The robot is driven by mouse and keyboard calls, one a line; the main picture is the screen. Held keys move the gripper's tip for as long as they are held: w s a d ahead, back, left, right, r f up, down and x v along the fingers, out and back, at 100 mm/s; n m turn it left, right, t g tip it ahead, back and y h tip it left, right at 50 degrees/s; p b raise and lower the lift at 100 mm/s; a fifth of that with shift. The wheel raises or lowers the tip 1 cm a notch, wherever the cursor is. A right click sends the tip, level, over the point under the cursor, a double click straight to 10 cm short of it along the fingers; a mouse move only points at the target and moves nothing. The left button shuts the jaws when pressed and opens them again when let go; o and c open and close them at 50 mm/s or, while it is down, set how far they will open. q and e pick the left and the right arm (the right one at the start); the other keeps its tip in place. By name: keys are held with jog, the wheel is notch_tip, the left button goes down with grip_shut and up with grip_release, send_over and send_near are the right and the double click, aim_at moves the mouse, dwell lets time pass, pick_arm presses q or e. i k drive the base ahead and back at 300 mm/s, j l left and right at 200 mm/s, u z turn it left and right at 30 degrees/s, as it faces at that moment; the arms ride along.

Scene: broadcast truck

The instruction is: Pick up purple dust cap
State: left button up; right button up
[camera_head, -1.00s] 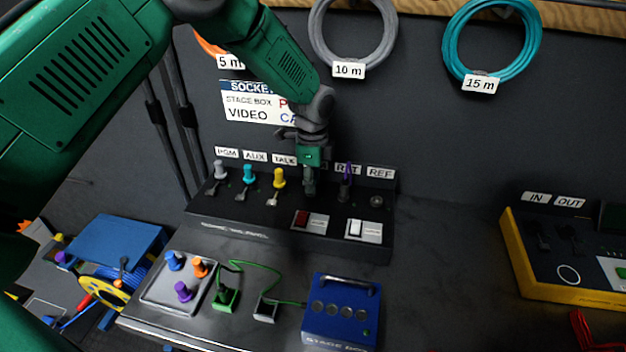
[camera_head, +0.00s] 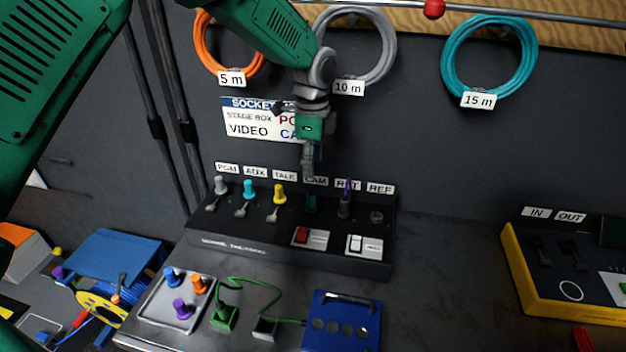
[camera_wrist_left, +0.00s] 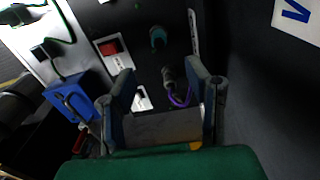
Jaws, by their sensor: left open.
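A purple piece (camera_head: 347,186) stands on a dark connector at the RET position of the black socket panel (camera_head: 290,245). In the left wrist view it looks like a purple loop (camera_wrist_left: 181,98) beside a dark cylinder, between my finger tips but farther off. Another purple knob-shaped piece (camera_head: 181,309) stands on the small grey tray (camera_head: 155,305) with a blue and an orange one. My left gripper (camera_head: 308,172) is open and empty, above the CAM label, up and left of the RET piece. My right gripper is not in view.
Grey, cyan and yellow plugs (camera_head: 279,194) stand left of CAM; red and white switches sit in front. A blue box (camera_head: 342,322) and green cable (camera_head: 255,282) lie before the panel. A yellow-edged unit (camera_head: 560,312) is at right; the bench between is clear.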

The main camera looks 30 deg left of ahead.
aim_at(183, 312)
jog(key=k, duration=1.5)
